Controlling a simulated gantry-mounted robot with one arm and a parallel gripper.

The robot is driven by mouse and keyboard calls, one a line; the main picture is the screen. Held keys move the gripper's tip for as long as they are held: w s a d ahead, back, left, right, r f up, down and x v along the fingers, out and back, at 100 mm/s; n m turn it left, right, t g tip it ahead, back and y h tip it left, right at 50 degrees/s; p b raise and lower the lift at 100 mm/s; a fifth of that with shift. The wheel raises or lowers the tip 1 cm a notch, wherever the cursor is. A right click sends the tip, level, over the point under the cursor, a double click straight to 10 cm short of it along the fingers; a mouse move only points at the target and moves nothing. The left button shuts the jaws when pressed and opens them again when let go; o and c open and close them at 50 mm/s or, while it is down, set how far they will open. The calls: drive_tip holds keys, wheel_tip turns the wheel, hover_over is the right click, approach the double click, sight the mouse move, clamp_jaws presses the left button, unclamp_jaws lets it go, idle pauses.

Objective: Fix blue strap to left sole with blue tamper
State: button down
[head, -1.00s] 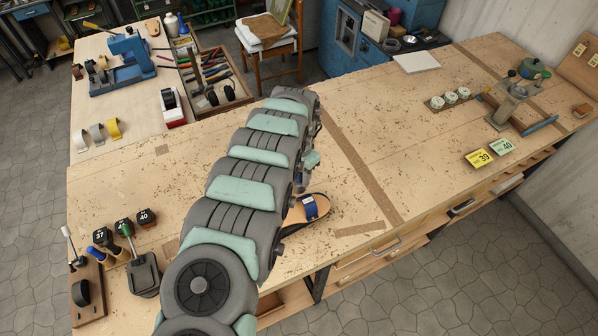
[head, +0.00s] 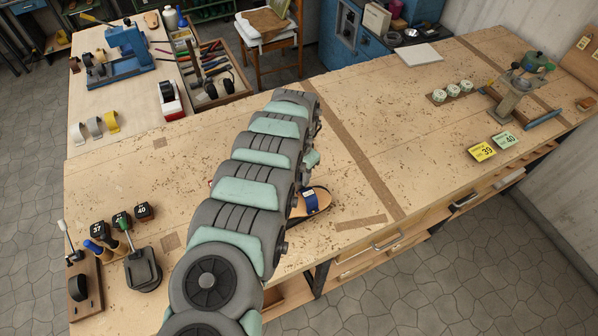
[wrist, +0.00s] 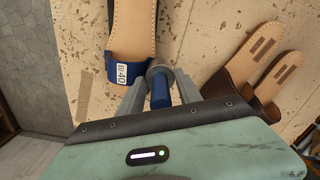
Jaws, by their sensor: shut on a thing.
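The left sole (wrist: 132,30), tan with a stitched edge, lies flat on the bench in the wrist view. The blue strap (wrist: 118,70), with a white label reading 40, lies across its near end; in the head view the strap (head: 311,201) shows beside my arm. My gripper (wrist: 160,94) is shut on the blue tamper (wrist: 161,97), which has a blue handle and a round grey head. The head is at the strap's right edge; I cannot tell whether it touches. My arm hides the gripper and tamper in the head view.
Brown-strapped sandal pieces (wrist: 259,58) lie right of the tamper in the wrist view. A lever press (head: 515,92) stands at the far right.

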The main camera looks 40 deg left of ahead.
wheel_tip(320, 180, up, 3)
drive_tip(key=shift+r+p, duration=0.2)
drive_tip(key=shift+p, duration=0.65)
wheel_tip(320, 180, down, 4)
drive_tip(key=b, duration=0.2)
drive_tip(key=shift+w+b, duration=0.15)
drive_tip(key=shift+b, duration=0.15)
drive_tip(key=shift+r+p, duration=1.2)
drive_tip(key=shift+r, duration=0.65)
drive_tip(key=shift+r+p, duration=0.8)
drive_tip(key=shift+r, duration=2.25)
